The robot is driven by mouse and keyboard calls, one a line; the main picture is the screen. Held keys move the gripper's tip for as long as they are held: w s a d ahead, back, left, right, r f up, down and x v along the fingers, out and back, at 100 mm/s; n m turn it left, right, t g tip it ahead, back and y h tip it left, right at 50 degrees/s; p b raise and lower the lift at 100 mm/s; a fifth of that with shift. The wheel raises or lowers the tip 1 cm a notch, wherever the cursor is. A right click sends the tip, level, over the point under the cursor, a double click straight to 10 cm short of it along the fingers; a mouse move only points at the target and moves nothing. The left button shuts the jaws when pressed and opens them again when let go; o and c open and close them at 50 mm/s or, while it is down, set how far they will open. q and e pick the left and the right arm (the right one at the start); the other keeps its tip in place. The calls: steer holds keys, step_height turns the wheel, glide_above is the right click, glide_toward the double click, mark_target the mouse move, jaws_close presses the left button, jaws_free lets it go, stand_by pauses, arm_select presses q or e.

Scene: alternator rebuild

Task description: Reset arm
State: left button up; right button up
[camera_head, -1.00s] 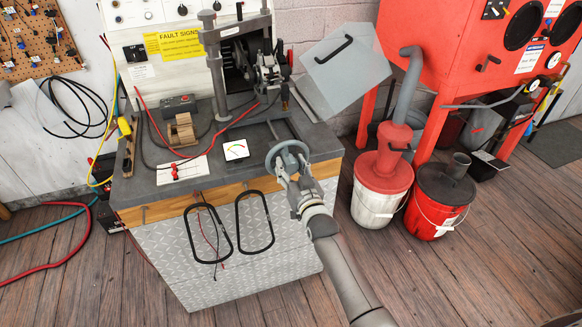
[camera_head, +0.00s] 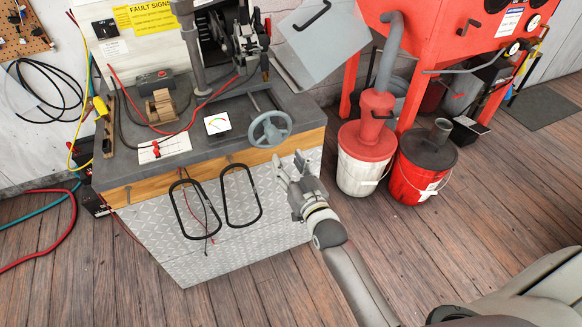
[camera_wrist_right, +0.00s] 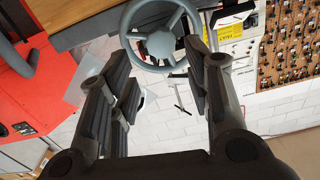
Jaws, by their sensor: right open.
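My right gripper (camera_head: 287,172) is open and empty in the head view, in front of the bench's right front side and below the grey handwheel (camera_head: 270,128). The handwheel is at the bench's front right corner, apart from the gripper. In the right wrist view the open fingers (camera_wrist_right: 155,100) stand to either side, and the handwheel (camera_wrist_right: 160,42) shows beyond them, with nothing between the fingers. My left gripper is not in view.
The bench (camera_head: 240,172) has a wooden edge and two black hoop handles on its metal front. A red-lidded white bucket (camera_head: 360,175) and a red bucket (camera_head: 420,175) stand to the right, below a red cabinet (camera_head: 445,30). The plank floor in front is clear.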

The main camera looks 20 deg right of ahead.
steer(key=shift+s, duration=0.65)
steer(key=s+a+f+n+g, duration=0.1)
steer(key=s+f+g, duration=0.3)
steer(key=f, duration=0.7)
steer(key=s+f+g, duration=0.2)
steer(key=s+f, duration=0.4)
steer(key=f, duration=0.5)
steer(key=s+a+f+n+g, duration=0.1)
steer(key=s+f+g, duration=0.2)
steer(key=s+f, duration=0.55)
steer(key=s+d+f+g, duration=0.1)
steer(key=s+f+g, duration=0.1)
steer(key=s+f, duration=0.4)
steer(key=s+d+f+n+g, duration=0.1)
steer(key=s+d+f+g, duration=0.1)
steer(key=s+f, duration=0.5)
steer(key=s+d+f+g, duration=0.2)
steer(key=s+f+g, duration=0.2)
steer(key=s, duration=1.2)
step_height(320, 180, down, 3)
steer(key=shift+s+d+r+h, duration=0.15)
steer(key=shift+s+r+h, duration=0.05)
steer(key=shift+s+h, duration=0.15)
